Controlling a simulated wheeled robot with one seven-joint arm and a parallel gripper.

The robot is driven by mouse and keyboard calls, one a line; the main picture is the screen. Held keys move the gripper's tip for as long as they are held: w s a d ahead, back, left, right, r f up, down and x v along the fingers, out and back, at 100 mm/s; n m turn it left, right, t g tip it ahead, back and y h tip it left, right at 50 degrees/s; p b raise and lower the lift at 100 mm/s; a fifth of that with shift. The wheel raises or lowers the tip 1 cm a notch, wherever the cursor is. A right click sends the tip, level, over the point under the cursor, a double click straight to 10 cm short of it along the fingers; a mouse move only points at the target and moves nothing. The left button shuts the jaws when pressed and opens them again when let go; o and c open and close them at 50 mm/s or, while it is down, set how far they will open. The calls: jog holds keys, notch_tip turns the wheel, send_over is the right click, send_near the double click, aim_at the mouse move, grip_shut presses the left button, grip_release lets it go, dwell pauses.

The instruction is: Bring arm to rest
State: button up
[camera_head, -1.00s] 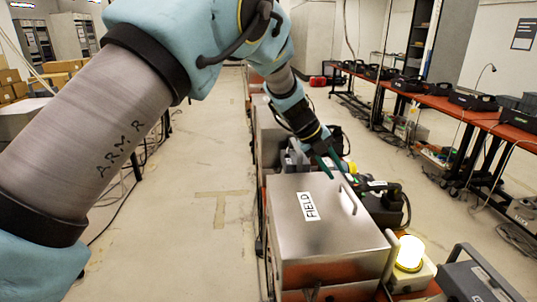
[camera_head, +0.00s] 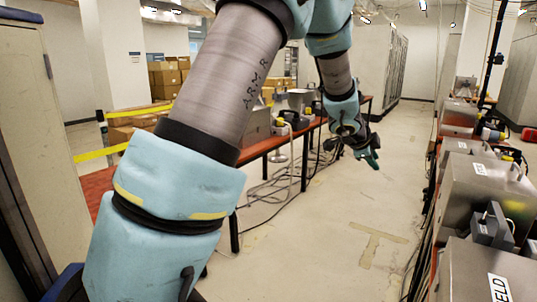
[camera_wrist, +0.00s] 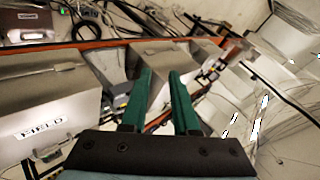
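My arm reaches across the head view from the lower left. My gripper (camera_head: 372,158) hangs out over the aisle floor, apart from the tables and boxes. In the wrist view its two green fingers (camera_wrist: 161,73) stand apart with a gap between them. I see nothing held between them. A metal box labelled FIELD (camera_head: 463,274) is at the lower right of the head view, cut off by the edge. A box with the same label (camera_wrist: 35,102) shows at the left of the wrist view, clear of the fingers.
A red-topped table (camera_head: 262,147) with devices runs behind my arm on the left. Cardboard boxes (camera_head: 165,77) and yellow tape (camera_head: 101,153) are behind it. Several metal boxes line the right side. Cables lie on the floor by the left table. The aisle floor (camera_head: 330,240) is open.

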jog(key=a+f+n+y, duration=0.25)
jog(key=a+n, duration=0.35)
jog(key=a, duration=0.9)
jog(key=a+f+n+y, duration=0.1)
jog(key=a+n+y, duration=0.45)
jog(key=a, duration=0.85)
jog(key=s+a+f+n+g, duration=0.1)
jog(key=s+a+n+g, duration=0.1)
jog(key=s+a+n, duration=0.3)
jog(key=s+a+f+n+g, duration=0.2)
jog(key=s+a+n, duration=0.3)
jog(key=s+a, duration=0.4)
jog(key=s, duration=0.2)
jog(key=shift+s+f+n, duration=0.25)
jog(key=shift+s+n, duration=0.05)
jog(key=shift+n, duration=0.05)
